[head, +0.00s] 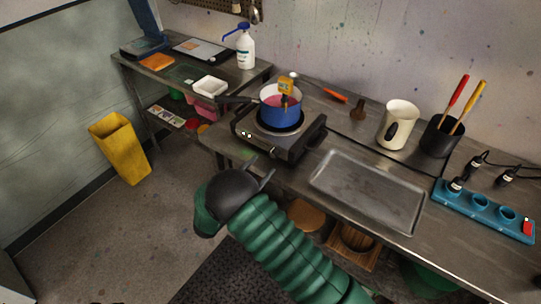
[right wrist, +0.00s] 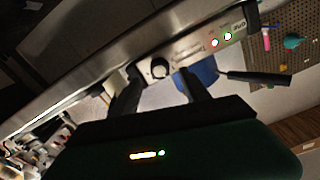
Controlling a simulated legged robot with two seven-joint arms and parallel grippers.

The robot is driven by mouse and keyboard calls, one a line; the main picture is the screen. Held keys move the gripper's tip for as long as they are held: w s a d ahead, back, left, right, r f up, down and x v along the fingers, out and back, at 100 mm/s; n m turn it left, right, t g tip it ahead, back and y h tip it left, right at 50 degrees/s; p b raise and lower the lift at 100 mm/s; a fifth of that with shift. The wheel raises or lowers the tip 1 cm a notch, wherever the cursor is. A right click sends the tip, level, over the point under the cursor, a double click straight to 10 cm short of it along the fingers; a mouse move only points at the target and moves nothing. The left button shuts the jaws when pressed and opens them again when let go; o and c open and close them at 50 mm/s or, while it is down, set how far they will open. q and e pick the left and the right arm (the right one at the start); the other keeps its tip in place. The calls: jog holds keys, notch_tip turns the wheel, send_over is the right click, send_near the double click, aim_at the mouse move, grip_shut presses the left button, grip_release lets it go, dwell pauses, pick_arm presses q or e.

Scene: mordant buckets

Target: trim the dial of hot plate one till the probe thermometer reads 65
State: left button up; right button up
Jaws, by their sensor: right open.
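The hot plate (head: 262,140) stands at the left end of the steel bench, with a blue pot (head: 281,113) of reddish liquid on it. A yellow probe thermometer (head: 286,87) stands in the pot; its reading is too small to make out. The hot plate's black dial (right wrist: 160,68) shows on its front panel in the right wrist view. My right gripper (head: 260,168) is open in front of that panel. In the right wrist view its two fingers (right wrist: 160,88) lie either side of the dial, with no clear contact. My left gripper is not in view.
The pot's black handle (head: 236,99) points left. A yellow bin (head: 120,147) stands on the floor at left.

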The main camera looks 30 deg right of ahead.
aim_at(272, 156)
jog(key=x, duration=0.4)
jog(key=shift+d+r, duration=0.25)
jog(key=shift+d, duration=0.1)
jog(key=shift+w+d+f, duration=0.15)
jog(key=shift+w+d, duration=0.15)
jog(key=shift+d, duration=0.35)
jog(key=shift+a, duration=0.1)
grip_shut()
